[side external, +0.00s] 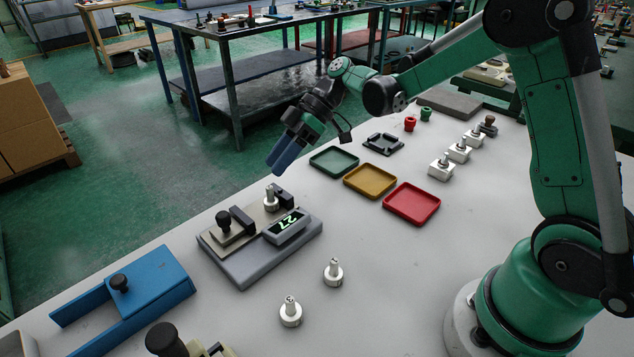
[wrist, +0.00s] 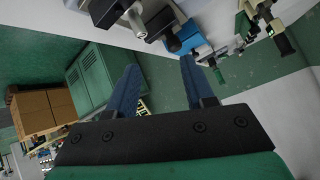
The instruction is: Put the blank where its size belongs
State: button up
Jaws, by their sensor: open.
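A pale metal blank with a narrower stem (side external: 270,200) stands upright on the grey gauge (side external: 265,262), behind its lit green display (side external: 288,226), which seems to read 27. Two similar blanks, one (side external: 333,273) and another (side external: 291,312), stand on the table in front of the gauge. My gripper (side external: 280,172) is above and behind the gauge, blue fingers apart and empty. In the wrist view its fingers (wrist: 158,64) are also spread with nothing between them. A green tray (side external: 334,162), a yellow tray (side external: 370,181) and a red tray (side external: 411,203) lie empty in a row.
A blue forked fixture (side external: 130,300) with a black knob lies at the left front. White blocks with metal pieces (side external: 441,168) stand in a row at the right. A black holder (side external: 383,144) sits behind the trays. Table between gauge and red tray is clear.

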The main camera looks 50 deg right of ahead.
jog(key=s+d+r+m+t+h, duration=0.1)
jog(key=s+r+m+t+h, duration=0.1)
jog(key=s+m+h, duration=0.2)
jog(key=s+d+r+m+t+h, duration=0.1)
jog(key=s+d+m+t+h, duration=0.1)
jog(key=s+m+h, duration=0.3)
jog(key=s+m+t, duration=0.1)
jog(key=s+m, duration=0.1)
jog(key=s, duration=0.1)
jog(key=shift+r, duration=0.4)
jog(key=shift+s+d+f+m+t, duration=0.1)
jog(key=shift+s+d+m+t, duration=0.1)
jog(key=shift+d+m+t, duration=0.15)
jog(key=shift+c, duration=1.2)
jog(key=shift+a, duration=0.1)
